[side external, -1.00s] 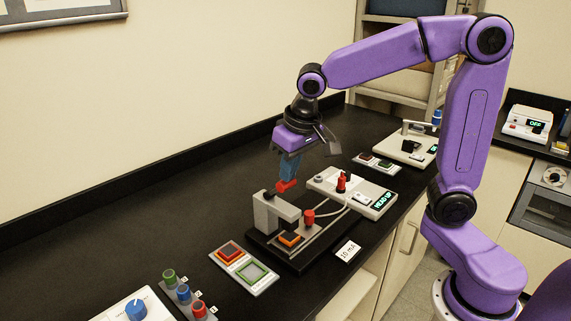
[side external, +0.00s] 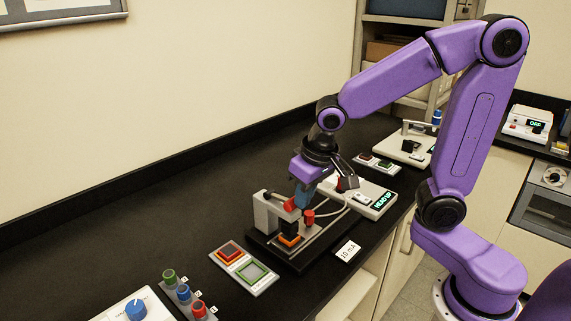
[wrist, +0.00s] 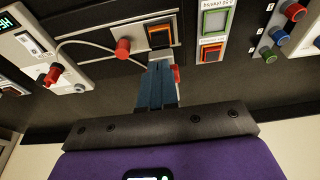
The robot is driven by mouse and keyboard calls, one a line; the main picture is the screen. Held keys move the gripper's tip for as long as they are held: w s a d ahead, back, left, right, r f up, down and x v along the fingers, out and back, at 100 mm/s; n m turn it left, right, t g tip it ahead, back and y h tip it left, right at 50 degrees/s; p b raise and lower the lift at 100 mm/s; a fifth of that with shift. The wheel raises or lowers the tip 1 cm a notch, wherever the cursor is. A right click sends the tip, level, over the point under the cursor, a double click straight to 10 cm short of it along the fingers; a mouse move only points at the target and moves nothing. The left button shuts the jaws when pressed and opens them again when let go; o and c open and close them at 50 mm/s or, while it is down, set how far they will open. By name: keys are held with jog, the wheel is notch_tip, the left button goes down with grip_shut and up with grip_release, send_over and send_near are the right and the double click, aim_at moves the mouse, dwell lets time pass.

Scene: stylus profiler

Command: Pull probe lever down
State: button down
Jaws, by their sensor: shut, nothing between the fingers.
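The stylus profiler is a grey arch (side external: 263,212) on a dark base, with an orange sample square (side external: 290,240) under it. A red grip (side external: 290,203), apparently the probe lever's, sits by the arch top. A dark block (side external: 291,227) is just above the orange square; I cannot tell if they touch. My gripper (side external: 300,204) has its blue fingers shut, with their tips right beside or against the red grip. In the wrist view, the blue fingers (wrist: 160,72) partly cover the red grip (wrist: 176,74) near the orange square (wrist: 160,36).
A red knob (side external: 309,217) stands close right of my fingers, with a cable to a control box (side external: 379,205) reading HEAD UP. A 10 mA card (side external: 348,251) lies in front. Red and green pads (side external: 244,268) lie to the left.

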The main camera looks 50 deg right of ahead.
jog(key=shift+s+f, duration=0.25)
jog(key=shift+f, duration=0.45)
jog(key=s+r, duration=0.9)
jog(key=s, duration=0.1)
jog(key=s+d+f+n+g, duration=0.1)
jog(key=s+f+n+g, duration=0.1)
jog(key=s+f+n, duration=0.7)
jog(key=n, duration=0.3)
jog(key=shift+s+d+n+g, duration=0.2)
jog(key=shift+d+n+g, duration=0.1)
jog(key=shift+g, duration=0.1)
